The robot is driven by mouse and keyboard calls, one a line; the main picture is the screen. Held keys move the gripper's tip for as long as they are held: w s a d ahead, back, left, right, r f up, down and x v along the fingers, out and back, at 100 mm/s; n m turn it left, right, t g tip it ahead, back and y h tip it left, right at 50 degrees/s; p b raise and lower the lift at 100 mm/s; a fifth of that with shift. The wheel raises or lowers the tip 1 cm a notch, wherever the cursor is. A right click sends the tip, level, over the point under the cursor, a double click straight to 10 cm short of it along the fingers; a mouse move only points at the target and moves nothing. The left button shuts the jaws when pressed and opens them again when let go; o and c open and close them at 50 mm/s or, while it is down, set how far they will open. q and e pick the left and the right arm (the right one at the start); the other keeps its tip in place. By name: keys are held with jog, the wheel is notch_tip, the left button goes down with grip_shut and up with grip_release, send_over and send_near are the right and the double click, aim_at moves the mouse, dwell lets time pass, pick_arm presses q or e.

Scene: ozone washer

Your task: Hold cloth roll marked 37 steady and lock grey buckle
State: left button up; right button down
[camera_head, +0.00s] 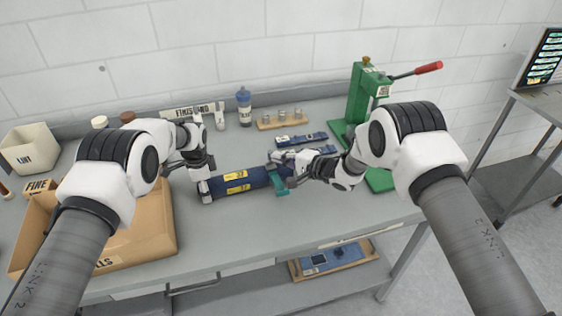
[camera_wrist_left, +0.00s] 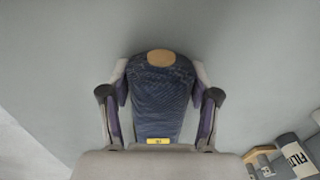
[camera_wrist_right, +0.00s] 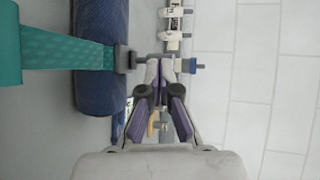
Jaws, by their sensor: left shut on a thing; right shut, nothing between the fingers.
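The navy cloth roll (camera_head: 224,184) lies on the grey bench, with yellow labels that seem to read 37. In the left wrist view the roll (camera_wrist_left: 160,105) sits between the fingers of my left gripper (camera_wrist_left: 160,92). My left gripper (camera_head: 203,188) is shut on the roll's left end. A teal strap (camera_head: 279,184) goes around the roll's right part; the right wrist view shows it (camera_wrist_right: 45,55) across the roll. The grey buckle (camera_wrist_right: 125,59) is at the strap's edge. My right gripper (camera_wrist_right: 160,72) is shut and empty close beside the buckle; I cannot tell whether they touch.
A green press (camera_head: 362,95) with a red handle stands right of the roll. Dark blue strips (camera_head: 302,139) and a wooden block (camera_head: 281,121) with metal pieces lie behind it. A cardboard box (camera_head: 150,228) is at the left. The bench front below the roll is clear.

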jog(key=shift+w+a+r, duration=0.2)
jog(key=shift+w+r, duration=0.15)
jog(key=shift+w, duration=0.35)
jog(key=shift+w+a+r, duration=0.15)
jog(key=shift+w, duration=0.65)
jog(key=s+d+r, duration=0.3)
jog(key=d+r, duration=0.6)
jog(key=r, duration=0.1)
jog(key=shift+s, duration=0.2)
jog(key=shift+a+r, duration=0.1)
pick_arm(q)
jog(key=o, duration=1.7)
pick_arm(e)
jog(key=shift+w, duration=0.1)
